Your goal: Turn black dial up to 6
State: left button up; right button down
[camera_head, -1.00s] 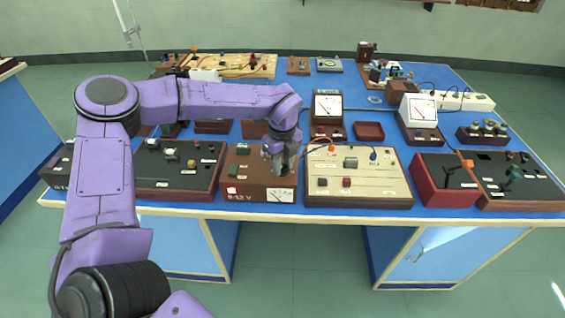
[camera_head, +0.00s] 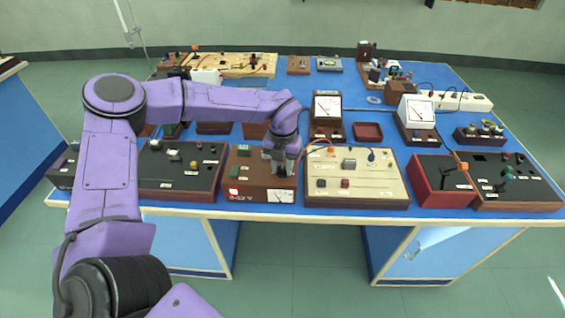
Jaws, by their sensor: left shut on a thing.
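A brown wooden power supply box (camera_head: 243,193) labelled with a voltage range stands at the front of the blue bench. My left arm reaches over it, and my left gripper (camera_head: 281,170) points down at the right part of its top. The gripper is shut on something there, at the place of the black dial. The dial is mostly hidden by the fingers, and its pointer and numbers cannot be read. A red lit switch (camera_head: 232,191) and green parts (camera_head: 243,150) show on the left of the box. My right gripper is out of view.
A black panel (camera_head: 180,173) stands close on the left. White meters (camera_head: 327,107) stand behind. A red box (camera_head: 432,183) is farther right.

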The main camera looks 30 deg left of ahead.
aim_at(283, 168)
pick_arm(q)
jog(key=shift+w+r+m+p, duration=0.15)
jog(key=shift+m+p, duration=0.4)
jog(key=shift+m, duration=1.05)
jog(key=o, duration=1)
jog(key=shift+o, duration=0.2)
notch_tip(283, 168, up, 10)
jog(key=b, duration=0.2)
jog(key=shift+r, duration=0.25)
jog(key=shift+f, duration=0.1)
